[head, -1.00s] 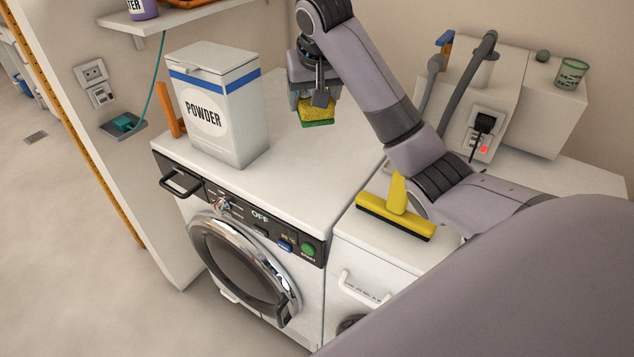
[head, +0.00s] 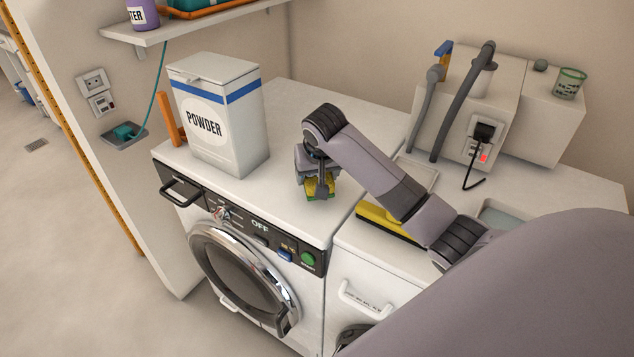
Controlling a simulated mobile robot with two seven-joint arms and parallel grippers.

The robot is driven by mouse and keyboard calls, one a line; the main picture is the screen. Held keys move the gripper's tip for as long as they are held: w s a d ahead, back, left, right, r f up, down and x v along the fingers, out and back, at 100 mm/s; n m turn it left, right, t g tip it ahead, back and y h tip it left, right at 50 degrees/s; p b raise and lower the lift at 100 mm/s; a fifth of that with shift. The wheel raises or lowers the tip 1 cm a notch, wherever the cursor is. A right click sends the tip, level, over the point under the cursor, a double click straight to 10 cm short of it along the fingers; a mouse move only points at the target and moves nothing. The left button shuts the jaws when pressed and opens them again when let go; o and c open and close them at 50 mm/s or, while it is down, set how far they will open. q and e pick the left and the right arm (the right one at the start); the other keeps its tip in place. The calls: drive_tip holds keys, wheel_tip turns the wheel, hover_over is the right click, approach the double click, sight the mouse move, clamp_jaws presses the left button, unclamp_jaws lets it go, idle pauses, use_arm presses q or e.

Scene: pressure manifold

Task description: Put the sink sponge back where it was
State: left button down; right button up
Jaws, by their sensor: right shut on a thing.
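The sink sponge (head: 318,189) is yellow with a green underside. It is held low at the top of the washing machine (head: 270,205), near the front edge; I cannot tell whether it touches the surface. My right gripper (head: 320,184) points down and is shut on the sponge, partly covering it. A sink basin (head: 508,217) shows in part at the right, partly hidden by my right arm. My left gripper is not in view.
A white powder box (head: 215,115) stands on the machine to the left. A yellow squeegee (head: 385,222) lies on the counter under my arm. A shallow tray (head: 415,172) and a white box with grey hoses (head: 480,100) are behind. The machine top around the sponge is clear.

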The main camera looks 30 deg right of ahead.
drive_tip(key=shift+f, duration=1.45)
drive_tip(key=o, duration=0.9)
drive_tip(key=shift+o, duration=0.2)
drive_tip(key=shift+r, duration=0.1)
drive_tip(key=v, duration=1.2)
drive_tip(key=shift+s, duration=0.1)
